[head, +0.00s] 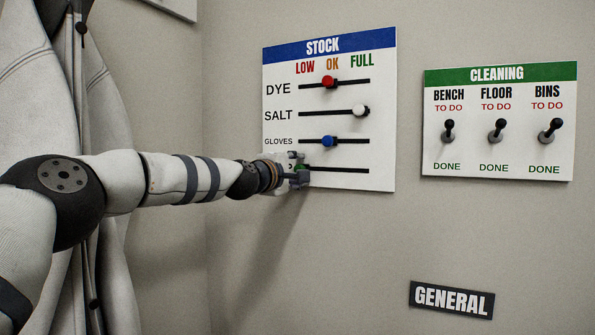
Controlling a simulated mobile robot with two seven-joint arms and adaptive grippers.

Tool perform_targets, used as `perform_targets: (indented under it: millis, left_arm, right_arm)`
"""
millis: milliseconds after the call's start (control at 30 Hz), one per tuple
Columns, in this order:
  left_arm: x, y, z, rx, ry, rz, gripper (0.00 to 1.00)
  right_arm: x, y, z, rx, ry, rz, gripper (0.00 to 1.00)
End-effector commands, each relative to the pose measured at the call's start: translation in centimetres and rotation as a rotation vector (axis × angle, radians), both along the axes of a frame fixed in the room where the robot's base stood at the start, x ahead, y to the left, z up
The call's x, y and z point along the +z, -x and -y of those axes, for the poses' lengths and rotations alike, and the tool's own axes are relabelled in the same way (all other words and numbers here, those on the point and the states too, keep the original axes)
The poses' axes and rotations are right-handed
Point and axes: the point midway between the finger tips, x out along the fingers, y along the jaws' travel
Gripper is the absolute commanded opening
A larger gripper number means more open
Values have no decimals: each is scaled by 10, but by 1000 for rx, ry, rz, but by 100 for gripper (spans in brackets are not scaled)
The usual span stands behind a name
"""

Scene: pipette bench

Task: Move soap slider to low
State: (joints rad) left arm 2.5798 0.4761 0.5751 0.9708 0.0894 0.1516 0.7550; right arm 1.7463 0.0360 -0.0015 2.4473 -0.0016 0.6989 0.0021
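The STOCK board (384,120) on the wall has horizontal slider slots under the headings LOW, OK and FULL. The bottom slot (340,171) is the soap row by its place; its label is mostly hidden behind my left gripper. My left gripper (300,176) is at the left end of this slot, below LOW. A small green patch, likely the soap slider knob (303,168), shows between or beside its fingers. The fingers are too small and overlapped to tell whether they grip the knob. My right gripper is not in view.
Above are the red dye knob (328,82) near OK, the white salt knob (361,111) near FULL and the blue gloves knob (327,141) near OK. A CLEANING board (498,150) with three upward switches hangs at right. A GENERAL sign (452,300) is lower down.

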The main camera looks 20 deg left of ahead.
Motion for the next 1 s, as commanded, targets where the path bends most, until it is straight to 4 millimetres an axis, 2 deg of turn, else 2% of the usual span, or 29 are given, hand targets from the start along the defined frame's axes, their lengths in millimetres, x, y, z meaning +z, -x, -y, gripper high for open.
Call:
perform_targets:
  millis: [167, 267, 367, 633, 833, 1000]
  left_arm:
    - [1, 2, 1, -2, 0, 1, 41]
    - [2, 13, 0, -3, 1, 1, 41]
    - [2, 32, 0, -4, 2, 1, 41]
    - [1, 102, -3, -2, 5, 2, 41]
    - [-1, 117, -4, 0, 7, 1, 41]
    - [0, 121, -4, 1, 0, 1, 41]
  right_arm:
    - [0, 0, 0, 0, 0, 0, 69]
    - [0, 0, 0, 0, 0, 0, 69]
    - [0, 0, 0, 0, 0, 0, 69]
    - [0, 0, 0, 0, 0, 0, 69]
    - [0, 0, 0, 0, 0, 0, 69]
    - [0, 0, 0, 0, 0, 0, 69]
